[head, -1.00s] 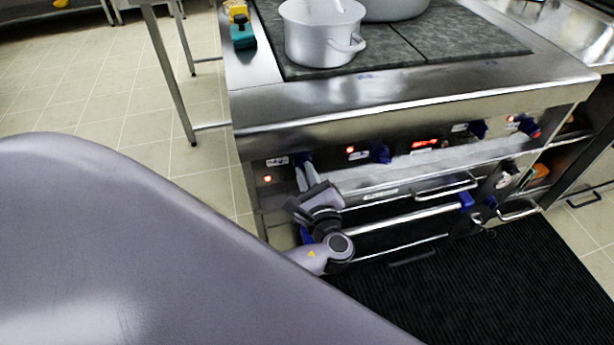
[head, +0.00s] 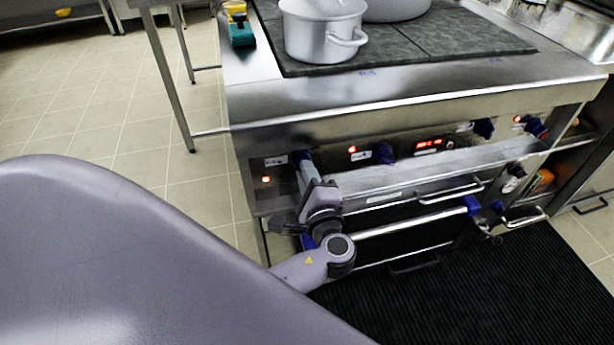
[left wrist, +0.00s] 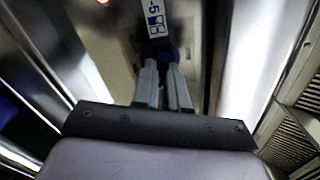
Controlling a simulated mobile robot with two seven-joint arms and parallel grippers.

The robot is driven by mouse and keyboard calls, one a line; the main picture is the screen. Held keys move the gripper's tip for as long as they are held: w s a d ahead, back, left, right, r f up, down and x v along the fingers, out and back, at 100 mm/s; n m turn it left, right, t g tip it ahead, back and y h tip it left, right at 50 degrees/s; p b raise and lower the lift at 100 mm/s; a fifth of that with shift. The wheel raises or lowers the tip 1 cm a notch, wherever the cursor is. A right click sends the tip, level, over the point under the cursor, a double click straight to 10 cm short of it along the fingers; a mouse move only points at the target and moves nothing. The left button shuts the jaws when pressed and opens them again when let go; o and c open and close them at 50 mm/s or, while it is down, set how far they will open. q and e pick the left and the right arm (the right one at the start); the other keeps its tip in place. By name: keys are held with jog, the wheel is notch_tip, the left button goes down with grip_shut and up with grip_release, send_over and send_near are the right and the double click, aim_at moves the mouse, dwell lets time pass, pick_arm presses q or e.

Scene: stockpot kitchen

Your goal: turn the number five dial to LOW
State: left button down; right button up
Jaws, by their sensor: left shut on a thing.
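The number five dial is a dark blue knob (left wrist: 160,50) on the stove's front panel, below a white label (left wrist: 154,18) marked 5 in the left wrist view. In the head view it is the leftmost dial (head: 300,156), mostly hidden by my gripper. My left gripper (head: 304,168) is at this dial, shut on it; its two fingers (left wrist: 164,80) meet the knob in the left wrist view. The dial's exact setting cannot be read. My right gripper is not in view.
More blue dials (head: 383,153) sit to the right along the panel, with red lights and a red display (head: 428,143). A metal ledge (head: 420,175) and oven handles lie below. A pot (head: 318,40) stands on the cooktop. A black mat (head: 470,285) covers the floor.

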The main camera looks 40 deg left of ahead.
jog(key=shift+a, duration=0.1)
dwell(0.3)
pick_arm(q)
jog(key=c, duration=1.2)
grip_release()
jog(key=shift+o, duration=0.2)
